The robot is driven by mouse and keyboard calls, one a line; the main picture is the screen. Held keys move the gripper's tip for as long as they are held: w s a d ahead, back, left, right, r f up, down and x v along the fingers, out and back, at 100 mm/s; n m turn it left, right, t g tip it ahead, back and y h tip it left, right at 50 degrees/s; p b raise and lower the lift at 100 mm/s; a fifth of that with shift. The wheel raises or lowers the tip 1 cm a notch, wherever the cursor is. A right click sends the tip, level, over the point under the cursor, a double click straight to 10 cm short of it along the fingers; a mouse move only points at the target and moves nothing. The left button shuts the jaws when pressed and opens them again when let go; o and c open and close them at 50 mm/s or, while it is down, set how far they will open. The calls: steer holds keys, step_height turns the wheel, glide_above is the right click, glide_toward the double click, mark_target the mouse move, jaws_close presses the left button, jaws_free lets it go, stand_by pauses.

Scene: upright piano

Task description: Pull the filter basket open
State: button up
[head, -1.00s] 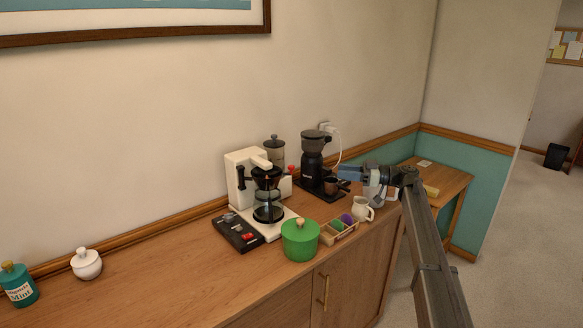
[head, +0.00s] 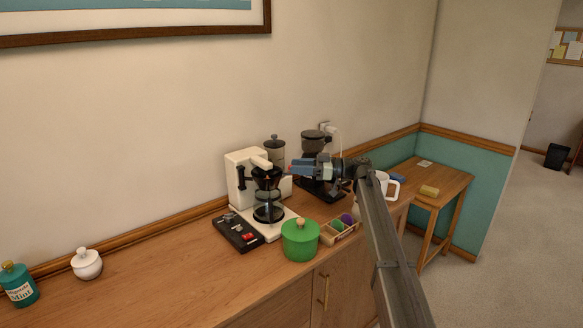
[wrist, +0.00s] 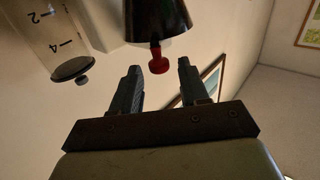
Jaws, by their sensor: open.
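The filter basket (head: 265,180) is a black cone on the white coffee maker (head: 240,180), above the glass carafe (head: 268,213). In the wrist view the dark basket (wrist: 155,18) is at the top, with a red knob (wrist: 158,62) sticking out toward my gripper. My gripper (head: 292,168) is to the right of the basket in the head view, its fingers pointing left. In the wrist view my gripper (wrist: 158,66) is open, and the knob shows between the fingertips. I cannot tell whether either finger touches it. In the head view my gripper mostly covers the knob.
A black grinder (head: 314,145) stands behind my gripper. A green pot (head: 299,240), a wooden tray of coloured balls (head: 336,234) and a dark box (head: 237,232) stand in front. A clear tank (wrist: 60,45) with number marks shows in the wrist view. The left counter is mostly clear.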

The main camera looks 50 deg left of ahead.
steer(key=shift+x, duration=1.35)
steer(key=shift+c, duration=0.3)
jaws_close()
